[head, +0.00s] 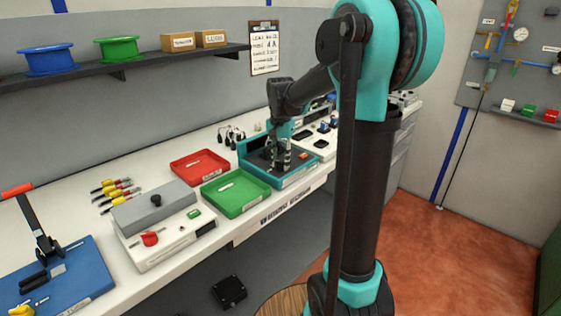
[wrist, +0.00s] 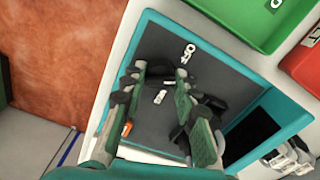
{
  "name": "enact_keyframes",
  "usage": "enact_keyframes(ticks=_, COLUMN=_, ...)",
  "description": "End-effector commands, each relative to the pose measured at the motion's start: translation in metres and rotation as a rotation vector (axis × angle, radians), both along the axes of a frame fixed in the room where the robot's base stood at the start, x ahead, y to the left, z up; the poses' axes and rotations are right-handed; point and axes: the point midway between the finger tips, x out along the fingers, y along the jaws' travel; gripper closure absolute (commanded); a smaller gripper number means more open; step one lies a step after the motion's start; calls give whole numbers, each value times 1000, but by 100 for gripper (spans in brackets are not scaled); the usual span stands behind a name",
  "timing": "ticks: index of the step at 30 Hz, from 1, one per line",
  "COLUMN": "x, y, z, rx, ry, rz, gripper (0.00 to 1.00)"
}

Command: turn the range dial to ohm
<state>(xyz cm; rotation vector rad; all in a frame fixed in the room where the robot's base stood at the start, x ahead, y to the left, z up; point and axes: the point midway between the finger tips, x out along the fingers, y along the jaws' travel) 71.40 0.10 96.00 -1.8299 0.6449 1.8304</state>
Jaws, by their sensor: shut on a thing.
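The range dial's teal-edged, dark grey panel stands on the bench in the head view (head: 296,181). In the wrist view the panel (wrist: 238,88) fills the middle. A white OFF label (wrist: 188,53) lies just beyond my fingertips. My gripper (wrist: 160,78) points down at the panel, its green and black fingers closed on the dial, which they mostly hide. In the head view my gripper (head: 279,163) is low over the panel. A small white mark (wrist: 160,97) shows between the fingers. I cannot read the dial's setting or see an ohm label.
A green bin (head: 236,193) and a red bin (head: 200,166) stand left of the panel. A small orange part (wrist: 127,128) is on the panel beside one finger. Several small dark devices stand behind it. A grey box (head: 153,208) is further left on the bench.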

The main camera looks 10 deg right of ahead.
Motion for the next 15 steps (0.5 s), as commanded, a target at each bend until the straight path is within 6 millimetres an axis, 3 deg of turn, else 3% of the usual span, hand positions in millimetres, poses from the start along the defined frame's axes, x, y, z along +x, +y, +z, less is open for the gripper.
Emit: enact_keyframes(ticks=15, x=0, y=0, z=0, rx=0, ry=0, rz=-404, gripper=100)
